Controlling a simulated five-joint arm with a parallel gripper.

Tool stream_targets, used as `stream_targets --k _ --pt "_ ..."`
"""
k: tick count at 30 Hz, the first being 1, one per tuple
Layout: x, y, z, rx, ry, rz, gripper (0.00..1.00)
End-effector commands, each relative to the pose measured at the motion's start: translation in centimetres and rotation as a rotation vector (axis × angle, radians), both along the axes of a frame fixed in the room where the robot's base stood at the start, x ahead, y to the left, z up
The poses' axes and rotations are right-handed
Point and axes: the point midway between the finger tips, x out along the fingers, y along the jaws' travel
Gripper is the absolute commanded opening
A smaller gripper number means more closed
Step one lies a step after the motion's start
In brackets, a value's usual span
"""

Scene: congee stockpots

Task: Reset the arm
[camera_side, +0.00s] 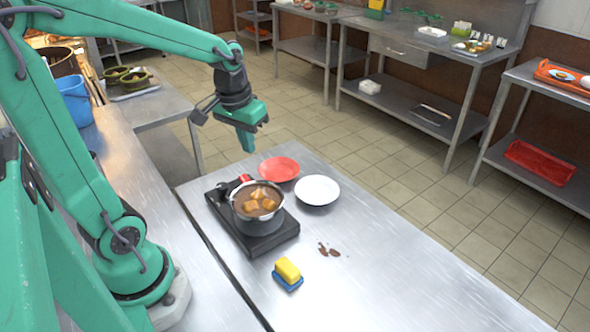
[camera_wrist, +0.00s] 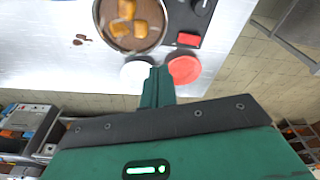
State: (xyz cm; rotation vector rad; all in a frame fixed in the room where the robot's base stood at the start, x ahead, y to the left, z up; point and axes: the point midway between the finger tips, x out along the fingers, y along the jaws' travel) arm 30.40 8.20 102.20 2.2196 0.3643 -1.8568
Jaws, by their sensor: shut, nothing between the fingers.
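My green arm reaches over the steel table from the left in the side view. My gripper (camera_side: 246,142) points down and is shut and empty, in the air above the far end of the table, near the red plate. In the wrist view my gripper (camera_wrist: 158,78) shows shut at the middle, with the plates just beyond its tips.
A pot (camera_side: 257,202) of brown stew with orange chunks sits on a black burner (camera_side: 279,238). A red plate (camera_side: 279,169) and a white plate (camera_side: 317,190) lie beside it. A yellow-and-blue sponge (camera_side: 288,273) and a brown spill (camera_side: 328,250) are nearer. The table's right side is clear.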

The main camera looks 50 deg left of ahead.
Motion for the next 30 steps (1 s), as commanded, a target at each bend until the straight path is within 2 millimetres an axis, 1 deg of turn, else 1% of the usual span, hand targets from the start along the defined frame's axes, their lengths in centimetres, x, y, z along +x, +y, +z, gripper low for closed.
stream_targets --k 1,6,15,22,30 --pt "-0.5 -0.8 0.8 0.007 -0.025 -0.025 0.0" --pt "-2.1 -3.0 2.5 0.026 -0.093 -0.1 0.0" --pt "-5.3 -6.2 4.7 0.052 -0.216 -0.232 0.0" --pt "-7.3 -7.8 5.5 0.063 -0.287 -0.306 0.0" --pt "-8.0 -8.3 5.6 0.066 -0.312 -0.333 0.0"
